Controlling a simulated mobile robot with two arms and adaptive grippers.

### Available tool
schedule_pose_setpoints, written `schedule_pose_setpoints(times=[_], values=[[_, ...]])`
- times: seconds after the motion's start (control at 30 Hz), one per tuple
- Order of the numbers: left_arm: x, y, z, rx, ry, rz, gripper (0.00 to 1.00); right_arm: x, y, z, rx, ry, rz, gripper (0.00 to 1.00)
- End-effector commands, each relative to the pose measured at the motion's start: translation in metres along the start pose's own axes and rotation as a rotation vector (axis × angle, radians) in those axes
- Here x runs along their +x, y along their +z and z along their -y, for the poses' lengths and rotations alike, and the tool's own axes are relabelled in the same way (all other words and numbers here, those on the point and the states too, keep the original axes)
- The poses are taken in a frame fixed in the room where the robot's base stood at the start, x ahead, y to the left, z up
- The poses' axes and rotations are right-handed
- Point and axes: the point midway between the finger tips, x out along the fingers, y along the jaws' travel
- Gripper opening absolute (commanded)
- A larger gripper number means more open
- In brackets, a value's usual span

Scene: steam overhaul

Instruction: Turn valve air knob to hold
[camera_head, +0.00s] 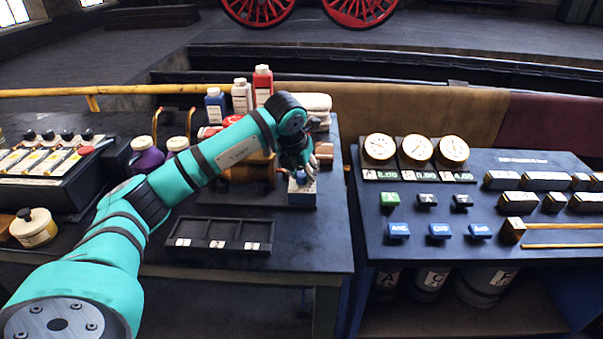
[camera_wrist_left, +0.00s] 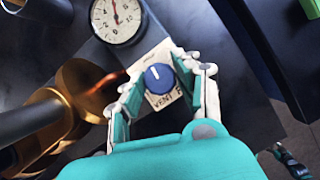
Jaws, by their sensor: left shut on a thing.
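The valve air knob (camera_wrist_left: 158,77) is a round blue knob with a white pointer line, on a white label plate (camera_wrist_left: 160,102) that reads "VENT" and a partly hidden letter. My left gripper (camera_wrist_left: 158,88) has its two fingers on either side of the knob, closed in on it. In the head view the left gripper (camera_head: 299,172) reaches down over a small blue-and-white block (camera_head: 302,193) at the right end of the valve assembly, and the knob itself is hidden there. The "hold" mark cannot be read.
A round gauge (camera_wrist_left: 117,17) sits beside the plate, and brass valve parts (camera_wrist_left: 68,98) are close to the fingers. A black tray (camera_head: 220,235) lies in front. Bottles (camera_head: 242,95) stand behind. A blue gauge bench (camera_head: 480,200) is on the right.

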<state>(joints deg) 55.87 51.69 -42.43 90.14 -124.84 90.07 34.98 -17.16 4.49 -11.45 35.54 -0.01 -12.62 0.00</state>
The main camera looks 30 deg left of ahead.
Motion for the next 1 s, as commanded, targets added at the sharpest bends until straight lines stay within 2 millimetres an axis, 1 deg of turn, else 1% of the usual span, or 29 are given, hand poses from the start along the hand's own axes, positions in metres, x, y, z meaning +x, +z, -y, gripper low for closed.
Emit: schedule_pose_setpoints(times=[0.3,0.77,0.8,0.93,1.0], values=[[-0.0010,0.0009,0.0003,-0.083,0.033,0.002,0.00,0.0006,0.0002,-0.0003,0.000,0.000,0.000,0.53],[-0.0010,0.0009,0.0002,-0.092,0.037,0.002,0.00,0.0005,0.0006,-0.0016,-0.001,0.002,0.001,0.53],[-0.0010,0.0009,0.0002,-0.092,0.037,0.002,0.38,0.0005,0.0007,-0.0017,-0.001,0.002,0.001,0.53],[-0.0008,0.0007,0.0003,-0.092,0.037,0.001,0.55,0.0006,0.0007,-0.0019,-0.001,0.002,0.001,0.53],[-0.0006,0.0005,0.0003,-0.091,0.037,0.001,0.55,0.0006,0.0008,-0.0019,-0.001,0.002,0.001,0.53]])
